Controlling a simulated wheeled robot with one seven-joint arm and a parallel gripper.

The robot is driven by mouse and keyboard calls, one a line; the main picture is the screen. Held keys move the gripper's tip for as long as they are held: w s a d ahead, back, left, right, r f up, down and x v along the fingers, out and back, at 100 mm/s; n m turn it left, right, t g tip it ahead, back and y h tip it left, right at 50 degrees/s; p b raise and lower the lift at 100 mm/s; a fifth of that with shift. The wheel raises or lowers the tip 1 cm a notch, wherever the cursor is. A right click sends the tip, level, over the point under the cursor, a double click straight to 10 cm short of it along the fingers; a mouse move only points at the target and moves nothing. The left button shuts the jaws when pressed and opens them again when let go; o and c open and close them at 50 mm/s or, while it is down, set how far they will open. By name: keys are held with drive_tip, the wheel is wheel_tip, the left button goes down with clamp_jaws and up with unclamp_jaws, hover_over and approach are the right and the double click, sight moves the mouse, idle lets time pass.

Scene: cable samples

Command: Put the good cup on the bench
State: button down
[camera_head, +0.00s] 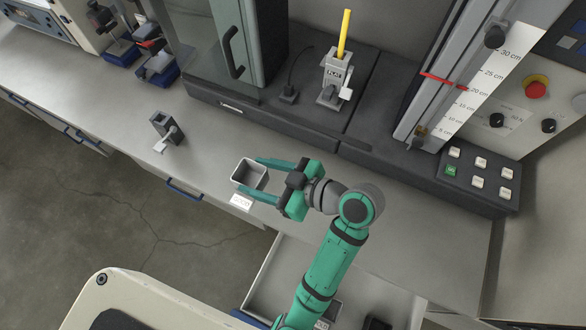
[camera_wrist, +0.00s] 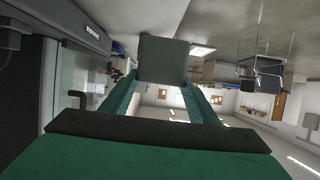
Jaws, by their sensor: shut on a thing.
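My gripper (camera_head: 276,178) is shut on a grey, square, open-topped cup (camera_head: 250,174) with a white label on its near side. The cup looks upright and empty. In the head view it appears over the bench (camera_head: 215,160) near its front edge; I cannot tell how high it is above the top. In the wrist view the cup (camera_wrist: 163,59) sits between the two green fingers, its plain grey side toward me.
An open drawer (camera_head: 262,272) below the bench front holds dark items, partly hidden by my arm. A small grey clamp (camera_head: 163,127) stands on the bench to the left. A dark machine base (camera_head: 400,175) with a scale column and buttons fills the back right.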

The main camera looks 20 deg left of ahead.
drive_tip(key=shift+w+a, duration=0.1)
drive_tip(key=shift+w, duration=0.25)
drive_tip(key=shift+w+a+f, duration=1.25)
drive_tip(key=shift+w+f, duration=0.75)
drive_tip(key=shift+f, duration=0.15)
drive_tip(key=shift+w+a+f, duration=1.25)
drive_tip(key=shift+w+f, duration=0.7)
drive_tip(key=shift+f, duration=0.2)
drive_tip(key=shift+w+a+f, duration=1.25)
drive_tip(key=shift+w+f, duration=0.75)
drive_tip(key=shift+f, duration=0.15)
drive_tip(key=c, duration=0.7)
unclamp_jaws()
drive_tip(key=shift+f, duration=0.15)
